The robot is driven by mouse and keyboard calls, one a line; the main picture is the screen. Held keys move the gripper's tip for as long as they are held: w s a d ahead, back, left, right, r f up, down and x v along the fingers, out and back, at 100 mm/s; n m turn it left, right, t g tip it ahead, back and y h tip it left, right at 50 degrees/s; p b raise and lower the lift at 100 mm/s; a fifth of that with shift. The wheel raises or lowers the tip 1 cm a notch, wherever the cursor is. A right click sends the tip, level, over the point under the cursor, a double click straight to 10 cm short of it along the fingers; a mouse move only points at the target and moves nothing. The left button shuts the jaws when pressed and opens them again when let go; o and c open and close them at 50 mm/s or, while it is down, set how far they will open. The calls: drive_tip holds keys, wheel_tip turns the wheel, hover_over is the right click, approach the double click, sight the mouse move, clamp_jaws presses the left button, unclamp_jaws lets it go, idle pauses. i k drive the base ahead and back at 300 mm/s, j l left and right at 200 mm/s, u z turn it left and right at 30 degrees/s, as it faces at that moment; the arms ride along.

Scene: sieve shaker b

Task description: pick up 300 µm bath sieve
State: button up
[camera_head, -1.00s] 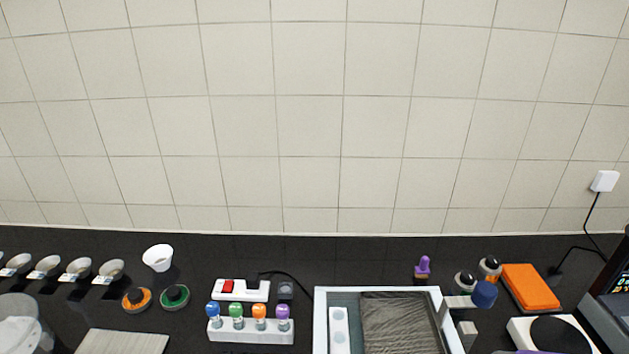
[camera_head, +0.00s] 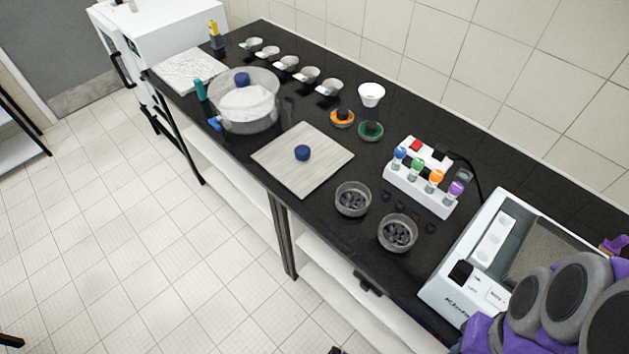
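No label reading 300 µm can be made out, so I cannot tell which item is the 300 µm bath sieve. A white open-topped bath (camera_head: 449,286) stands at the right of the black bench, with a grey mesh-like surface (camera_head: 545,247) inside. A large clear round vessel (camera_head: 262,122) with white contents and a blue knob stands at the far left. Two round clear dishes (camera_head: 341,204) (camera_head: 384,240) with dark pieces stand near the front edge. Purple and grey links of my arm cover the bottom right corner and part of the bath. My gripper is not in view.
A pale board (camera_head: 322,165) with a blue knob lies mid-bench. A white rack (camera_head: 411,192) holds coloured-top bottles. Orange (camera_head: 343,122) and green (camera_head: 371,135) discs, a white cup (camera_head: 371,93) and several small pans line the back. The tiled floor (camera_head: 130,230) in front is clear.

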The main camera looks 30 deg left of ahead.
sight(353, 199)
drive_tip(key=u, duration=1.05)
drive_tip(key=j+z, duration=0.1)
drive_tip(key=z, duration=0.55)
drive_tip(key=j+z, duration=0.45)
drive_tip(key=i+j+z, duration=0.1)
drive_tip(key=j+z, duration=0.85)
drive_tip(key=k+j+z, duration=0.2)
drive_tip(key=z, duration=0.25)
drive_tip(key=k+j, duration=0.15)
drive_tip(key=j, duration=0.25)
drive_tip(key=k+j+z, duration=0.1)
drive_tip(key=j, duration=0.25)
drive_tip(key=k+j, duration=0.25)
drive_tip(key=j, duration=0.15)
drive_tip(key=k+j, duration=0.2)
drive_tip(key=j, duration=0.15)
drive_tip(key=k+j+z, duration=0.1)
drive_tip(key=j, duration=0.3)
drive_tip(key=k, duration=0.05)
